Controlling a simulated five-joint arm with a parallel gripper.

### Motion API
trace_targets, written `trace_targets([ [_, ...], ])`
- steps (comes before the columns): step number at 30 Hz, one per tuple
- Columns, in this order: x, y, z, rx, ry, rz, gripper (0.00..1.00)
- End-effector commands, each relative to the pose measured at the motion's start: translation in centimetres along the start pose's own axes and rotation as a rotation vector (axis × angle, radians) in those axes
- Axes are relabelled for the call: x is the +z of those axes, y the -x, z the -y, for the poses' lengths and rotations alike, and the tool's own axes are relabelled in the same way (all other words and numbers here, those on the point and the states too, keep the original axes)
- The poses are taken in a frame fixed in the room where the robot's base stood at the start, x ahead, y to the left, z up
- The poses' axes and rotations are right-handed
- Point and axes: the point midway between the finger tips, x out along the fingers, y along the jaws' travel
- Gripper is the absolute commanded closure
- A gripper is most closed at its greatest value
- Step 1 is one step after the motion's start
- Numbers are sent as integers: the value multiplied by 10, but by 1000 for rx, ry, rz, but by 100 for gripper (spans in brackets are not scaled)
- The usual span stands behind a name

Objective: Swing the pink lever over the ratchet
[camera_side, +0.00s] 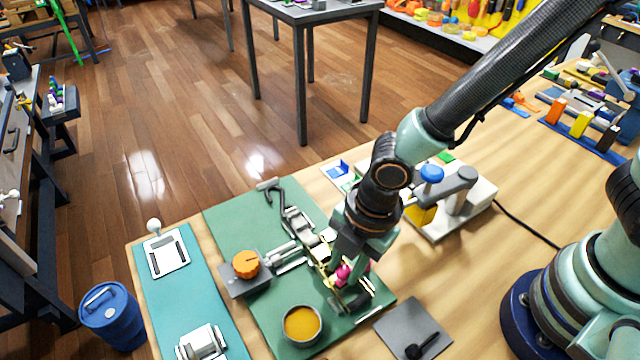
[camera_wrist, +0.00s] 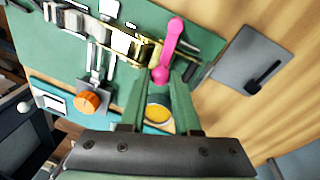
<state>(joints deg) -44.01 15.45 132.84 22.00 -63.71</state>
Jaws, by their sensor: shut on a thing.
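The pink lever (camera_wrist: 171,45) shows clearly in the wrist view, with a round knob at each end. In the side view only a bit of the pink lever (camera_side: 343,272) shows between my fingers. My gripper (camera_wrist: 163,78) is shut on the lever's near end. The ratchet (camera_wrist: 125,42), a brass and metal piece with a strap, lies beside the lever on the green board (camera_wrist: 60,62). In the side view my gripper (camera_side: 345,283) hides much of the ratchet, and part of its brass frame (camera_side: 358,303) shows below my fingers.
An orange knob (camera_side: 245,263) and a bowl of yellow stuff (camera_side: 302,323) stand near my gripper. A grey plate with a black handle (camera_side: 413,330) lies to the right. A white machine with a blue cap (camera_side: 432,173) stands behind my wrist. Bare wood lies right of the board.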

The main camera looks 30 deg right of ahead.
Motion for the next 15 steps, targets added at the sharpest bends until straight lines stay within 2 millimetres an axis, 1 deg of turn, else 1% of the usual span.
trace_targets([
  [5,-2,1,-2,9,5,-5,100],
  [6,-2,1,-2,9,5,-5,66],
  [8,-2,1,-2,9,5,-5,43],
  [9,-2,1,-2,8,5,-5,40],
  [15,-1,0,-1,5,5,-3,40],
])
